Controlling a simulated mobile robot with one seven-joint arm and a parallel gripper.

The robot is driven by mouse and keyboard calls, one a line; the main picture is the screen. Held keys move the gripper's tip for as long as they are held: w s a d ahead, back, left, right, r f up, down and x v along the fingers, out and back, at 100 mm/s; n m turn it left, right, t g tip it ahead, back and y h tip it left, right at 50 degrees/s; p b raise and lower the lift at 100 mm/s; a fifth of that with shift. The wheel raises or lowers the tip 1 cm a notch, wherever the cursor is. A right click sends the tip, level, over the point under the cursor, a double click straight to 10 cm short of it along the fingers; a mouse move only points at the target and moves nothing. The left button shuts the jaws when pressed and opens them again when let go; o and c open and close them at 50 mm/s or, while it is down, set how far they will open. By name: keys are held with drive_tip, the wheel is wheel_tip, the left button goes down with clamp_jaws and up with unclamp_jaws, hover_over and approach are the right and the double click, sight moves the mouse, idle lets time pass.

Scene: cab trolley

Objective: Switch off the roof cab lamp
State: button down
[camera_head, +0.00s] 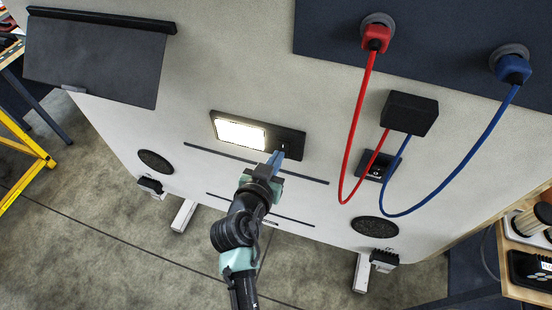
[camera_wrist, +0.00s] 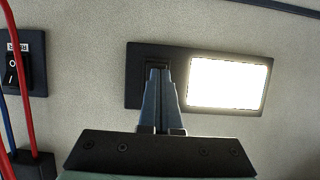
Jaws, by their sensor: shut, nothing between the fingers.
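The roof cab lamp (camera_head: 240,134) is a lit white panel in a dark rectangular housing on the light grey panel. In the wrist view its bright lens (camera_wrist: 228,82) is at the right, with the dark housing (camera_wrist: 135,75) extending left. A dark switch (camera_wrist: 157,65) sits in the housing left of the lens, mostly hidden behind my fingers. My gripper (camera_head: 276,158) is shut and empty, its blue-grey fingertips (camera_wrist: 158,74) in front of the switch. I cannot tell whether they touch it. The switch's position is hidden.
A rocker switch (camera_wrist: 12,70) labelled in white is on a separate dark plate at the left of the wrist view. A red cable (camera_head: 357,130) and a blue cable (camera_head: 455,165) hang right of the lamp, beside a black box (camera_head: 409,113). Round dark grilles (camera_head: 155,162) lie lower on the panel.

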drive_tip(key=shift+w+r, duration=0.2)
drive_tip(key=shift+r, duration=0.6)
idle(0.4)
